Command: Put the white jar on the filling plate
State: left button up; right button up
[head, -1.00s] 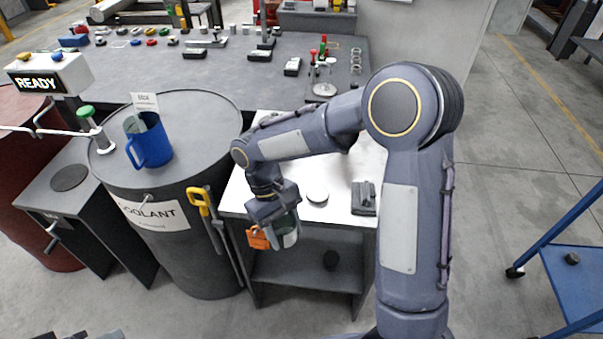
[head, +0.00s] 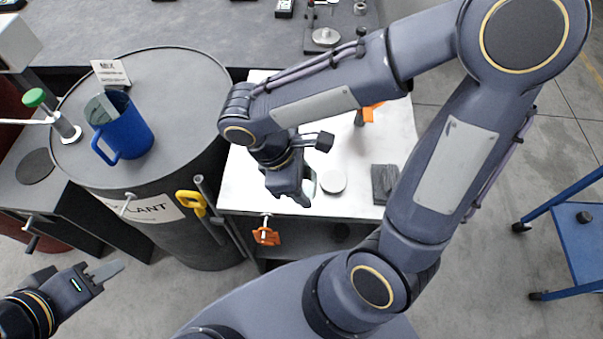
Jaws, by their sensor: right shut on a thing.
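My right gripper (head: 303,190) points down above the white-topped table (head: 240,185) and is shut on a pale jar (head: 310,183), taken to be the white jar. Only a sliver of the jar shows beside the fingers; the rest is hidden. I cannot tell whether it touches the tabletop. A round white disc (head: 333,181), possibly the filling plate, lies on the table just right of the gripper. My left gripper (head: 105,272) is at the lower left, over the floor, apart from everything.
A coolant barrel (head: 185,85) with a blue jug (head: 125,132) on it stands left of the table. A yellow-handled tool (head: 191,202) hangs there. An orange clamp (head: 266,236) is at the table's front edge. A dark block (head: 384,183) lies right of the disc.

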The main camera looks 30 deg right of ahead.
jog(key=w+f, duration=0.2)
jog(key=w+d+f, duration=0.1)
jog(key=w+f, duration=0.1)
jog(key=w+d+f, duration=0.1)
jog(key=w+f, duration=0.1)
jog(key=shift+w+d+f, duration=0.1)
jog(key=shift+d+f, duration=0.05)
jog(key=shift+f, duration=1.7)
jog(key=shift+f, duration=0.1)
jog(key=shift+f+b, duration=0.15)
jog(key=shift+b, duration=0.15)
jog(key=o, duration=1)
